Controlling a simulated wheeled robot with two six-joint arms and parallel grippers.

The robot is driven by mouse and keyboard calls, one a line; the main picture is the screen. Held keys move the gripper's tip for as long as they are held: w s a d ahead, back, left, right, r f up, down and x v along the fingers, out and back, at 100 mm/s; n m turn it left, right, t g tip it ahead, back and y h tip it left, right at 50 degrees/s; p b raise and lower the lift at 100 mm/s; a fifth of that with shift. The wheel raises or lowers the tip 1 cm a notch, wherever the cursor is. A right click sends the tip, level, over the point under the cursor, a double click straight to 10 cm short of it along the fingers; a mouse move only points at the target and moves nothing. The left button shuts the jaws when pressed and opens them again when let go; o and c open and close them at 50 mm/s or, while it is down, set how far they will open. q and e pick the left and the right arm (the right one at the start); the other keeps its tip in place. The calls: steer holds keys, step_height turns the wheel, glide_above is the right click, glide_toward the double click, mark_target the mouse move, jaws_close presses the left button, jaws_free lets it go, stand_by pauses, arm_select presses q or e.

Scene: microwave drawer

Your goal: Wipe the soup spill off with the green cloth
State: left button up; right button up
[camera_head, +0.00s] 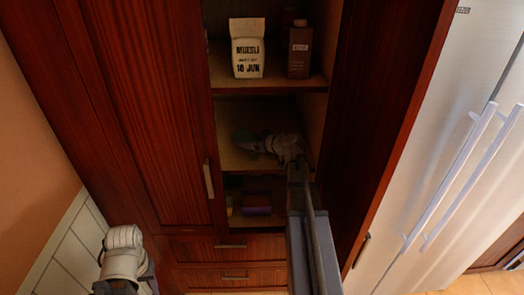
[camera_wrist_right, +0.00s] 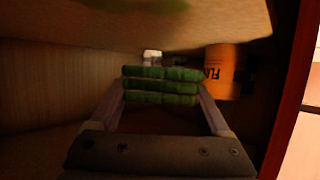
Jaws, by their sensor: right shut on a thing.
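The green cloth (camera_wrist_right: 160,85) is folded in layers and held between the two fingers of my right gripper (camera_wrist_right: 160,95) in the right wrist view. In the head view, my right gripper (camera_head: 258,147) is inside the middle compartment of the open cupboard. A dull green patch (camera_head: 243,135) shows beside it; I cannot tell whether it is cloth or spill. In the right wrist view, a faint greenish stain (camera_wrist_right: 155,6) lies on the wooden surface at the top edge, apart from the cloth. My left arm is low at the left; its jaws are not clear.
A muesli bag (camera_head: 247,50) and a brown carton (camera_head: 299,50) stand on the upper shelf. A purple item (camera_head: 257,203) is on the lower shelf. An orange can (camera_wrist_right: 222,72) is close to the cloth. The compartment walls and open door leave narrow room.

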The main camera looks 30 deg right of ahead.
mark_target(268, 155)
steer(key=shift+s+f+b, duration=0.15)
steer(key=shift+f+b, duration=1.55)
steer(key=shift+f, duration=0.1)
steer(key=shift+f+b, duration=1)
steer(key=shift+s+d+r, duration=0.1)
steer(key=shift+s+d, duration=0.3)
steer(key=shift+d, duration=0.3)
steer(key=shift+s+d+r, duration=0.1)
steer(key=shift+s+d, duration=0.3)
steer(key=shift+d, duration=0.25)
steer(key=shift+s+d, duration=0.15)
steer(key=shift+d, duration=0.1)
steer(key=shift+s+d+f, duration=0.2)
steer(key=shift+s+d, duration=0.5)
steer(key=shift+d, duration=0.45)
